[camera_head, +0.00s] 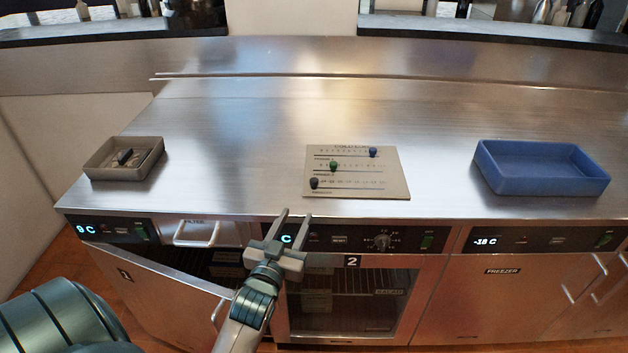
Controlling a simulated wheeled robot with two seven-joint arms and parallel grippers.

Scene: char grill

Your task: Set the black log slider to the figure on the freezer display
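The log board (396,176) lies flat on the steel counter, with three slider rows. The black slider (314,183) sits at the left end of the bottom row. The green slider (333,167) is in the middle row, left of centre, and the blue slider (373,152) is toward the right of the top row. The freezer display (486,241) at the right reads -18 C. My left gripper (294,214) is open and empty, in front of the counter edge, below and left of the board. My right gripper is not in view.
A blue tray (541,188) stands on the counter at the right. A grey-brown tray (125,184) with a small dark item is at the left. The left cabinet display (86,229) reads 9 C, and its door (160,300) stands open. Counter between trays and board is clear.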

